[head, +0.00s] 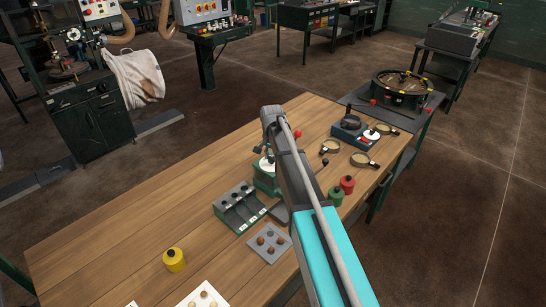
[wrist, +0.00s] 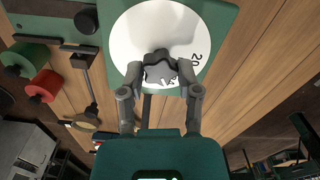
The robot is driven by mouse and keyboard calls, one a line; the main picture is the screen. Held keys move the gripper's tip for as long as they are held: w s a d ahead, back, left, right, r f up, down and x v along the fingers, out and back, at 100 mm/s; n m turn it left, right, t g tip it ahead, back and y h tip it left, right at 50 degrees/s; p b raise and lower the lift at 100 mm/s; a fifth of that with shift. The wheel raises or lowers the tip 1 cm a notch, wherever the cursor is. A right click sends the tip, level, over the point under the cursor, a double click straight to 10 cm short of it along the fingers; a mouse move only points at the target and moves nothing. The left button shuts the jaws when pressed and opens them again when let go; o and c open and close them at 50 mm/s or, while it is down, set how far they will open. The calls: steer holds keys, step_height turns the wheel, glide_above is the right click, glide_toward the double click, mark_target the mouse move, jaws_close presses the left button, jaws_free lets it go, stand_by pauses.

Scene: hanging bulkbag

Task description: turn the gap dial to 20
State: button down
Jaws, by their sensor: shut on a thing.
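The gap dial is a white disc (wrist: 135,40) on a green housing (wrist: 222,22) in the wrist view. A printed "20" shows near its right edge, and much of its scale is hidden. A dark grey lobed knob (wrist: 158,58) sits at its middle. My gripper (wrist: 160,72) is shut on this knob, one finger on each side. A dark upright strip shows just below the disc between my fingers; I cannot tell if it is the index mark.
Red (head: 347,184) and green (head: 335,196) pots and magnifiers (head: 362,160) lie right of my arm. The table's left part is clear.

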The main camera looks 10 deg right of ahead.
steer(key=shift+n, duration=0.4)
steer(key=n, duration=1.1)
stand_by(0.3)
steer(key=shift+c, duration=1.5)
jaws_free()
steer(key=s+m, duration=0.3)
steer(key=s, duration=2.6)
steer(key=shift+s+d, duration=0.15)
steer(key=shift+s, duration=0.05)
